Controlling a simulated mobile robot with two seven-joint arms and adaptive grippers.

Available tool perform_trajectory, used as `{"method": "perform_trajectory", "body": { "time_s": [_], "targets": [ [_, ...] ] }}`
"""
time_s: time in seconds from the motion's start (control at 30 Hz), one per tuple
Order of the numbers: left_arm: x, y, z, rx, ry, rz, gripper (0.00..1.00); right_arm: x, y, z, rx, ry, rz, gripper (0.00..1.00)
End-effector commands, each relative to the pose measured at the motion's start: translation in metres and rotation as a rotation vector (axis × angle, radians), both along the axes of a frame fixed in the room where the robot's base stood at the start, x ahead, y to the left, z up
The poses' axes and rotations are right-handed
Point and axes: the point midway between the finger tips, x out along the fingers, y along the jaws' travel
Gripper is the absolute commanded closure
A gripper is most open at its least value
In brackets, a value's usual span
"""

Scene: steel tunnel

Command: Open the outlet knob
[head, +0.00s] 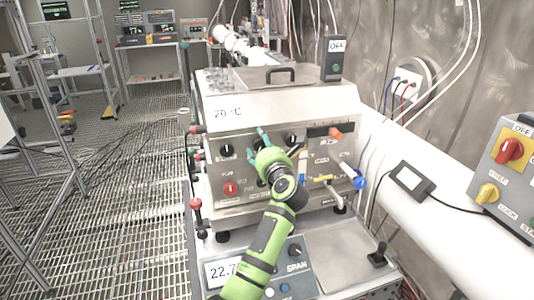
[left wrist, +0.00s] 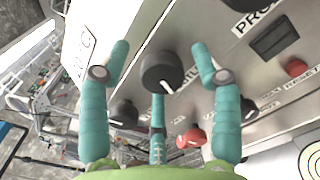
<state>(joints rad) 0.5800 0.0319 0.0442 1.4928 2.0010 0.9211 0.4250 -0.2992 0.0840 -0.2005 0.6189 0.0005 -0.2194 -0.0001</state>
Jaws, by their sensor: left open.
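The front panel (head: 328,158) of a steel unit marked "20 °C" carries several knobs; I cannot read which one is the outlet knob. My left gripper (head: 257,144) is at this panel, its teal fingers open. In the left wrist view, a black knob (left wrist: 162,72) with a white pointer line sits between the spread fingertips of the gripper (left wrist: 160,52); I cannot tell whether they touch it. Another black knob (head: 226,150) is to the left and a further one (head: 291,140) to the right. The hand hides part of the panel. My right gripper is not in view.
A red knob (head: 230,188), a yellow lever (head: 322,178) and a blue handle (head: 360,182) are lower on the panel. A thick white pipe (head: 440,225) runs along the right. Grated floor (head: 120,200) is open at left.

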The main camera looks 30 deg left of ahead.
Motion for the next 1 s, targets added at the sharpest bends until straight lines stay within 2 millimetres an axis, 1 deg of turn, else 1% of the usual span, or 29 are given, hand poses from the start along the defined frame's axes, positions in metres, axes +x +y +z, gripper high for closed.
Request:
{"method": "perform_trajectory", "body": {
  "time_s": [0.17,0.3,0.5,0.7,1.0],
  "targets": [
    [-0.021,-0.026,-0.001,-0.004,-0.001,-0.004,0.36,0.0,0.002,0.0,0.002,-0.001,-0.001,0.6],
    [-0.041,-0.05,-0.001,-0.004,-0.002,-0.004,0.36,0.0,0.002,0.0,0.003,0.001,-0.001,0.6],
    [-0.063,-0.076,0.0,-0.001,-0.001,-0.002,0.36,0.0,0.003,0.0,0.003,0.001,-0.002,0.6],
    [-0.072,-0.086,0.001,0.002,-0.002,-0.001,0.36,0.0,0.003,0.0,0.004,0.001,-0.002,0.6],
    [-0.073,-0.087,0.002,0.004,-0.002,-0.002,0.36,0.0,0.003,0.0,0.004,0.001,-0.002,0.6]
  ]
}}
